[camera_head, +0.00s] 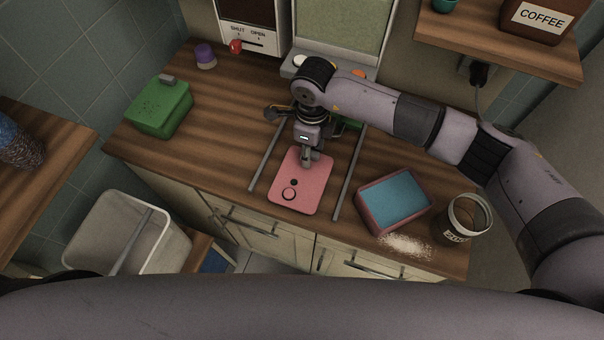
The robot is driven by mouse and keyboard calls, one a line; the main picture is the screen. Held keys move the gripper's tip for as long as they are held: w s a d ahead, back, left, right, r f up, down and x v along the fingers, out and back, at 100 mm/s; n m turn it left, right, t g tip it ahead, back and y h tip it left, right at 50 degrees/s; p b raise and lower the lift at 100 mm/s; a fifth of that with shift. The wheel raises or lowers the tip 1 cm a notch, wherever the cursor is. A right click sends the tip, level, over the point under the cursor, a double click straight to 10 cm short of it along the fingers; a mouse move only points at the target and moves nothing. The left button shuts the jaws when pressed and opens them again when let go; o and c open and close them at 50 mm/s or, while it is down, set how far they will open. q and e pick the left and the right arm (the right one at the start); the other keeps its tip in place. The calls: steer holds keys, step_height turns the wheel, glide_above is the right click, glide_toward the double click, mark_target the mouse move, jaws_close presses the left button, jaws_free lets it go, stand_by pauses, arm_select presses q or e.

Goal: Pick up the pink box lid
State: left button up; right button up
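The pink box lid (314,192) lies on the wooden counter between two thin metal rails, with a dark ring and a dark dot on its near part. My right gripper (307,160) points down at the far edge of the lid. Its fingertips are small and partly hidden, so I cannot tell whether they hold the lid or are open. An open pink box (366,217) with a blue inside stands to the right on the counter. My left gripper is out of view.
A green lidded box (160,107) stands at the left of the counter, with a purple-capped container (205,56) behind it. A labelled can (466,218) and spilled white grains (406,245) are at the right. A white bin (128,235) stands below the counter.

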jaws_close()
stand_by(0.3)
steer(key=shift+r, duration=0.15)
